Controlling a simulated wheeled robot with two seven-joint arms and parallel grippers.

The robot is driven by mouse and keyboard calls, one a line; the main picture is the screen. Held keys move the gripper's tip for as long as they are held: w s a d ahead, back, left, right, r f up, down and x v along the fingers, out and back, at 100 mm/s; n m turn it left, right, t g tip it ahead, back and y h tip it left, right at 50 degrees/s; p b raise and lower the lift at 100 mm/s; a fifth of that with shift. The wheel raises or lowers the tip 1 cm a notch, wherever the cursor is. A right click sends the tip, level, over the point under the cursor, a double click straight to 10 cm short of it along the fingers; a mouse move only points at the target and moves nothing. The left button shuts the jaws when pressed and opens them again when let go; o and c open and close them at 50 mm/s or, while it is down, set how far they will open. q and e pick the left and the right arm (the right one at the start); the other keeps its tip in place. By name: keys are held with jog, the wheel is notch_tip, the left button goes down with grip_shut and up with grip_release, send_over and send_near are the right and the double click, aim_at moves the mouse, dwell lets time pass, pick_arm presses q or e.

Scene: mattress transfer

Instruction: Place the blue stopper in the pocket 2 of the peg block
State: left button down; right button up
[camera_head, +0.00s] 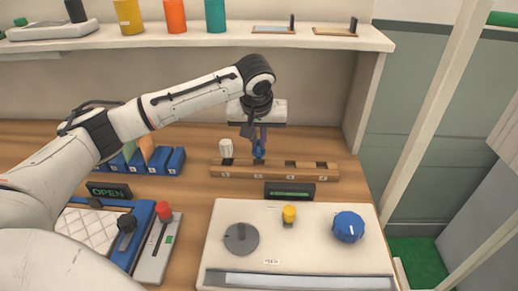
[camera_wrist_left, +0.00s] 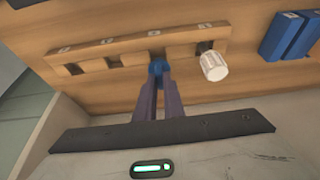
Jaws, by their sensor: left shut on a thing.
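The wooden peg block (camera_head: 275,170) lies on the table with a row of pockets; it also shows in the wrist view (camera_wrist_left: 98,46). My left gripper (camera_head: 259,146) points down over the second pocket from the left in the head view. It is shut on the blue stopper (camera_head: 259,154), which shows between the fingertips in the wrist view (camera_wrist_left: 157,68). The stopper is at the mouth of that pocket; I cannot tell how far in it sits. A white stopper (camera_head: 226,148) stands upright at the leftmost pocket. The two pockets to the right look empty. My right gripper is not in view.
A control panel (camera_head: 320,215) with a blue knob (camera_head: 348,227) and a small dark display (camera_head: 290,191) stand in front of the block. Blue holders (camera_head: 175,161) stand to its left. A shelf (camera_head: 200,41) with coloured cylinders runs above at the back.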

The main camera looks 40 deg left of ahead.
aim_at(258, 146)
pick_arm(q)
jog(key=shift+f, duration=1.55)
jog(key=shift+f, duration=0.15)
jog(key=c, duration=1.9)
grip_release()
jog(key=shift+o, duration=0.2)
jog(key=v, duration=1.2)
jog(key=shift+r, duration=0.25)
jog(key=shift+w, duration=0.1)
